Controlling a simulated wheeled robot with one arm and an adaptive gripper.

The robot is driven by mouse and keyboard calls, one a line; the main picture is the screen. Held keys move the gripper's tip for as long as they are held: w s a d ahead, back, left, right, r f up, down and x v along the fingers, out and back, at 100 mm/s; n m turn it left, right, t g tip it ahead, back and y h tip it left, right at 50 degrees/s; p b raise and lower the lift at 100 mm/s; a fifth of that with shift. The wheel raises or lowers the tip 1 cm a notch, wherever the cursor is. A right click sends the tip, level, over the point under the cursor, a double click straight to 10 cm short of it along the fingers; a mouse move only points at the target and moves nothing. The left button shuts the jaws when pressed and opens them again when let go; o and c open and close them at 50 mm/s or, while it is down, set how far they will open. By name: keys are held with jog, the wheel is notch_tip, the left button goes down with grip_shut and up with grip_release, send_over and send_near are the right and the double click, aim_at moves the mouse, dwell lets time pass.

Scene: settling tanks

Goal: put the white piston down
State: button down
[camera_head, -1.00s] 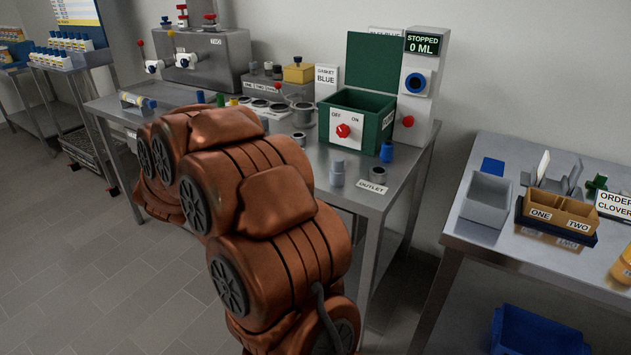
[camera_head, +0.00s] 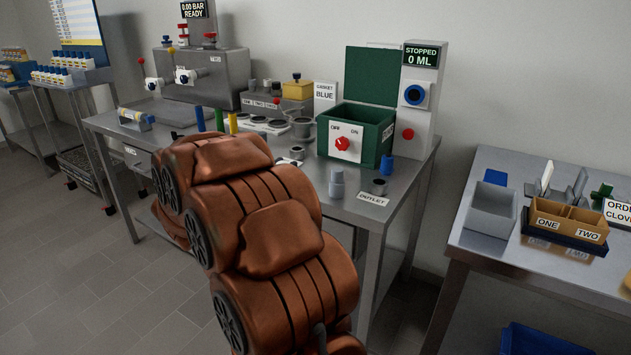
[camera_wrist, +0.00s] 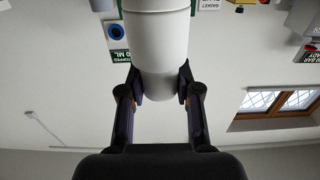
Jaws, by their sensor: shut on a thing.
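The white piston (camera_wrist: 158,45) is a smooth pale cylinder, held between the two dark fingers of my gripper (camera_wrist: 160,86) in the wrist view. One end shows between the fingers; the other runs out of the top of the picture. The wrist view is upside down, with wall and ceiling behind the piston, so it is held up in the air. In the head view my copper-coloured arm hides both gripper and piston.
A second table (camera_head: 490,245) holds trays at right.

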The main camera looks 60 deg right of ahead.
jog(key=d+f, duration=0.1)
jog(key=d, duration=0.4)
jog(key=d+f, duration=0.1)
jog(key=d, duration=0.4)
jog(key=d+f, duration=0.1)
jog(key=d, duration=0.5)
jog(key=shift+w+b, duration=0.3)
jog(key=shift+b, duration=0.1)
jog(key=shift+f+p, duration=0.35)
jog(key=shift+f, duration=0.45)
jog(key=shift+f, duration=0.2)
jog(key=c, duration=0.8)
grip_release()
jog(key=shift+f+b, duration=0.15)
jog(key=shift+b, duration=0.5)
jog(key=a, duration=0.6)
jog(key=shift+f, duration=0.1)
jog(key=shift+a, duration=1)
